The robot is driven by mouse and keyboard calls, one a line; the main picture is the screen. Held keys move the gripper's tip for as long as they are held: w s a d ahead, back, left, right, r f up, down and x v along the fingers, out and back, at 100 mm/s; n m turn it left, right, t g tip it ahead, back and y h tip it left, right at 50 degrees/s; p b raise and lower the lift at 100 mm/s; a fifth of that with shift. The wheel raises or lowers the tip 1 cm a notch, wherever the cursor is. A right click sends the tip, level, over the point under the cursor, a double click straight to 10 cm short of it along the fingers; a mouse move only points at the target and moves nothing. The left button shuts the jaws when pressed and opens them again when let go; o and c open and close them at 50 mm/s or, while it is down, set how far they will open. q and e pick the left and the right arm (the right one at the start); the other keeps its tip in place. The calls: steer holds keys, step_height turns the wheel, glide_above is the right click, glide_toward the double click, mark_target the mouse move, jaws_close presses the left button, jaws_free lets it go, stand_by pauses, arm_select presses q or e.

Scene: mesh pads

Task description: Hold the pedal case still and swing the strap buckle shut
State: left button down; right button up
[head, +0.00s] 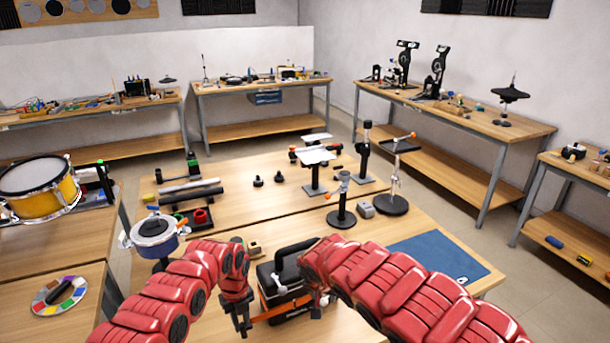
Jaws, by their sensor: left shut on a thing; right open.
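The black pedal case (268,276) sits on the near wooden table, between my two arms, with its dark handle on top. An orange strap (275,313) crosses its near side. A small pale piece, perhaps the strap buckle (283,289), shows on the case; its angle is too small to tell. My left gripper (243,326) points down at the case's left side and is shut on the case; the exact grip spot is hard to see. My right gripper (317,308) is open at the case's right side, close to the strap's right end. My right forearm hides part of that side.
A blue mat (438,258) lies right of the case. Stands (341,213) and a small grey box (366,210) are behind it. A drum pad (154,232) is at left, with a yellow drum (42,188) beyond. The table behind the case is partly clear.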

mark_target(324, 301)
steer(key=shift+x, duration=1.5)
steer(key=shift+w+f, duration=0.15)
steer(key=shift+f, duration=0.15)
steer(key=shift+c, duration=0.3)
jaws_close()
